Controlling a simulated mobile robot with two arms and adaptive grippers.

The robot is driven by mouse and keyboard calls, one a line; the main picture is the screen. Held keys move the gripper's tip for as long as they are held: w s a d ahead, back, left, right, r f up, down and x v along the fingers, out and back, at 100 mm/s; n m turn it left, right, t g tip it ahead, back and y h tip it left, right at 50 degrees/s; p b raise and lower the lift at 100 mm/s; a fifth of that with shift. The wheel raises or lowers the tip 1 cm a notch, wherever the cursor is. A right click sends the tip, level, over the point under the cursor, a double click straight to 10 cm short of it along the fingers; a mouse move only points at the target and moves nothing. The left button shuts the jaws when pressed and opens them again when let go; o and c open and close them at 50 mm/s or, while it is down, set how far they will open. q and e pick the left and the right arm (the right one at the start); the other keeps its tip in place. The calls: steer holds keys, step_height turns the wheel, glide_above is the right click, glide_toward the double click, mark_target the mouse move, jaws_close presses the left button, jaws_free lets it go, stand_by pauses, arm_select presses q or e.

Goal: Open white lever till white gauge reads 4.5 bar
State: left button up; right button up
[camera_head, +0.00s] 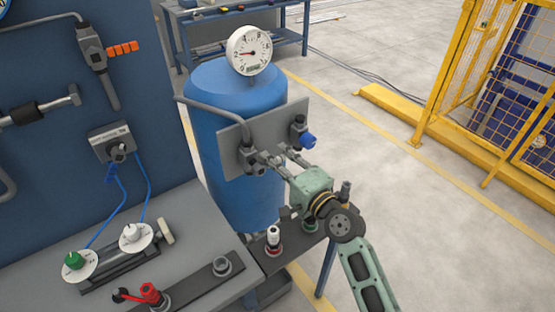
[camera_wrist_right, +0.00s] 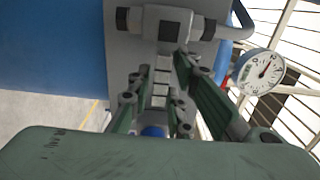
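The white gauge (camera_head: 249,50) stands on top of the blue tank; its red needle points left, and the exact reading is too small to tell. It also shows at the right of the right wrist view (camera_wrist_right: 257,72). My right gripper (camera_head: 272,161) is at the grey plate on the tank's front, by the left valve. In the right wrist view its two fingers (camera_wrist_right: 160,95) stand apart on either side of a pale segmented lever (camera_wrist_right: 161,75), apparently the white lever. The fingers look open around it; contact is not clear. My left gripper is out of view.
The grey mounting plate (camera_head: 228,148) carries a pipe and, on its right, a blue-handled valve (camera_head: 307,140). A bench (camera_head: 200,235) with dials and small fittings is at left. A yellow fence (camera_head: 470,70) stands at right, with free floor between.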

jaws_close()
